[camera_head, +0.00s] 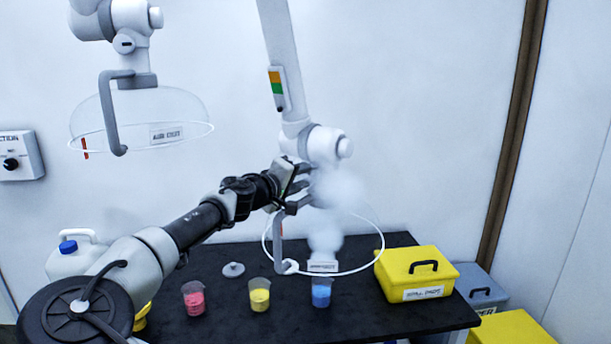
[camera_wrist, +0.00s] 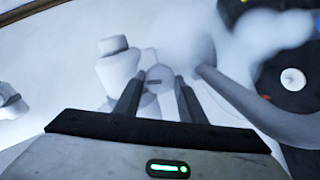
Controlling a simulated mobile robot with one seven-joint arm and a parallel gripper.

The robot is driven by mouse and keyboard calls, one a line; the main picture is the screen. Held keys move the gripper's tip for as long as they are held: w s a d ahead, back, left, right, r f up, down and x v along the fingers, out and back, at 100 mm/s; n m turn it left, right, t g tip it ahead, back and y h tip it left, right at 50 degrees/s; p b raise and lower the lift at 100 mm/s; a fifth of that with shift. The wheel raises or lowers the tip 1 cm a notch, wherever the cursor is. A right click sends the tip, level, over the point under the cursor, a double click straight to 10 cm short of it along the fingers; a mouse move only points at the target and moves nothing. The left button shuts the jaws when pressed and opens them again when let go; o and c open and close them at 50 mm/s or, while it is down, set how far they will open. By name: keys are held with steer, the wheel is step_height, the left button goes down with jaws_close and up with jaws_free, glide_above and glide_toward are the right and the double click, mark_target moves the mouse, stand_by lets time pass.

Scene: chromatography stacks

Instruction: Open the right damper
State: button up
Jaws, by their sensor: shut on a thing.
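The right extraction arm hangs from above and ends in a clear hood with a white rim (camera_head: 369,267) over the table. Its white joint (camera_head: 325,144) sits above the hood. My gripper (camera_head: 303,186) is at the neck just below this joint. In the wrist view, my gripper's two dark fingers (camera_wrist: 159,82) are shut on a small pale round part, the right damper (camera_wrist: 157,75), with a dark slot mark on it. The damper is hidden behind the fingers and vapour in the head view. A curved grey handle (camera_wrist: 245,97) runs right of the fingers.
White vapour (camera_head: 325,235) rises above the blue beaker (camera_head: 321,293). Pink (camera_head: 194,299) and yellow (camera_head: 260,295) beakers stand left on the black table (camera_head: 225,325). A yellow box (camera_head: 417,274) is at right. The left hood (camera_head: 185,126) hangs above my arm.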

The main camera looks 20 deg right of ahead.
steer(key=shift+n, duration=1.1)
steer(key=o, duration=1)
steer(key=shift+o, duration=0.2)
steer(key=v, duration=1.7)
steer(key=shift+a, duration=0.35)
steer(key=shift+w, duration=0.15)
